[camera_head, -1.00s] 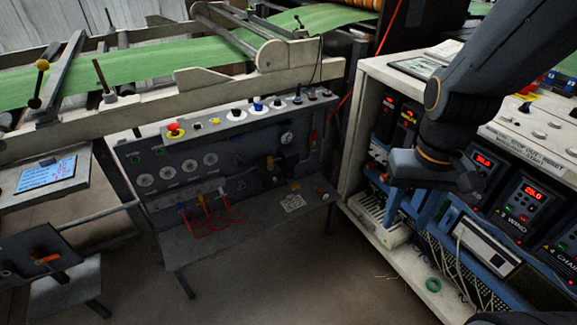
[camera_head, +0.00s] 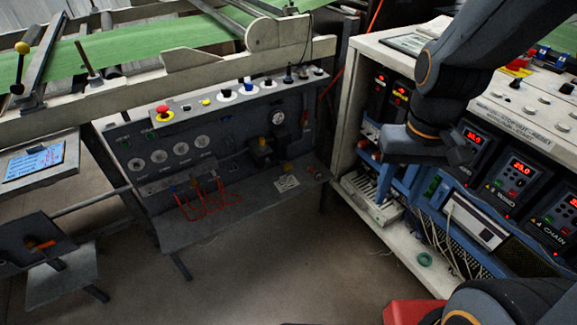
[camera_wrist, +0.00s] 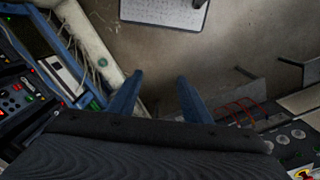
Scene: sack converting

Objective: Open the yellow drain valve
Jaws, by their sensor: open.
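A grey control panel (camera_head: 225,130) stands left of centre in the head view. In the head view my arm hangs at the right, in front of the white cabinet and away from the panel.
The white cabinet (camera_head: 344,150) with red-lit drives stands at the right. Red hoses (camera_head: 205,200) loop over the panel's lower shelf. A green ring (camera_head: 425,259) lies on the cabinet's bottom shelf. Bare floor (camera_head: 270,260) lies before the panel. Green web (camera_head: 130,48) runs above.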

